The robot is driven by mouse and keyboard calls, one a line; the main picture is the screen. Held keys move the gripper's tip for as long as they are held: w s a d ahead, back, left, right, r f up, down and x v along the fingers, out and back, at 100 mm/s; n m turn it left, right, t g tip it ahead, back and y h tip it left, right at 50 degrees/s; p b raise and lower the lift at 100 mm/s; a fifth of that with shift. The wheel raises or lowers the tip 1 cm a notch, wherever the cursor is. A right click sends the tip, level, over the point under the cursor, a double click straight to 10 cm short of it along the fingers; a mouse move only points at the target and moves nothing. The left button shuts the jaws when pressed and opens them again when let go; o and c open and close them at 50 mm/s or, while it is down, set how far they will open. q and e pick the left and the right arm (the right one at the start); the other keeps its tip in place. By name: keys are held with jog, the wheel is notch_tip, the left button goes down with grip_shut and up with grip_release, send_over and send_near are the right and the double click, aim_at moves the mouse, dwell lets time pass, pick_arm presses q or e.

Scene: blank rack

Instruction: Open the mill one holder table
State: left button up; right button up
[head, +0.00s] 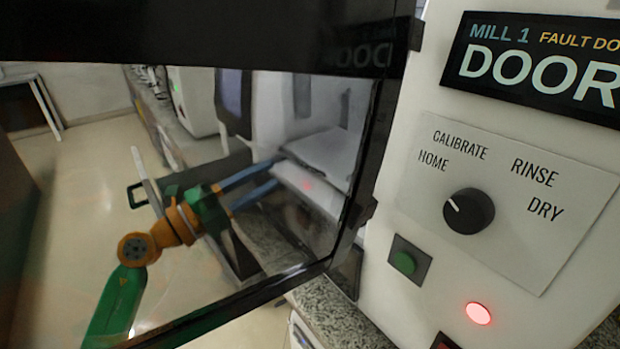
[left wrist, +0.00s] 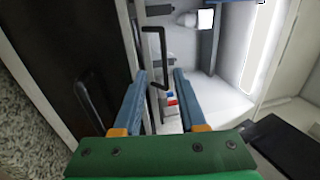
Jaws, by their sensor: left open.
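My left gripper (head: 279,170), with two blue fingers, shows behind the glass of the mill's door (head: 365,150) in the head view. Its fingers point right, toward a pale ledge. In the left wrist view the gripper (left wrist: 160,74) is open. A thin black bar handle (left wrist: 163,60) appears between and beyond its fingertips; I cannot tell whether they touch it. Which surface the handle belongs to, and so the holder table itself, is not clear. The mill one panel (head: 500,200) stands at the right in the head view. My right gripper is not in view.
The panel has a dark knob (head: 468,211), a green button (head: 404,262) and a lit red lamp (head: 478,313). A speckled counter (head: 335,318) runs below. In the left wrist view a dark panel with a handle (left wrist: 90,95) lies left of the fingers.

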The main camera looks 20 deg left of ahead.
pick_arm(q)
jog(key=x, duration=0.2)
jog(key=r+p+x, duration=0.1)
jog(key=x, duration=0.2)
jog(key=shift+s, duration=0.15)
jog(key=shift+w+d+f, duration=0.2)
jog(key=shift+w+d, duration=0.05)
jog(key=shift+w, duration=0.1)
jog(key=shift+s+a, duration=0.1)
jog(key=shift+c, duration=0.9)
grip_shut()
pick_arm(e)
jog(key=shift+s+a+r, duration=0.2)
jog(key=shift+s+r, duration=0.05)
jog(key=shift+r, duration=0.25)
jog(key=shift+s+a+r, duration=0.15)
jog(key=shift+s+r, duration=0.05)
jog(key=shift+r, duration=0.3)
pick_arm(q)
jog(key=shift+r, duration=0.1)
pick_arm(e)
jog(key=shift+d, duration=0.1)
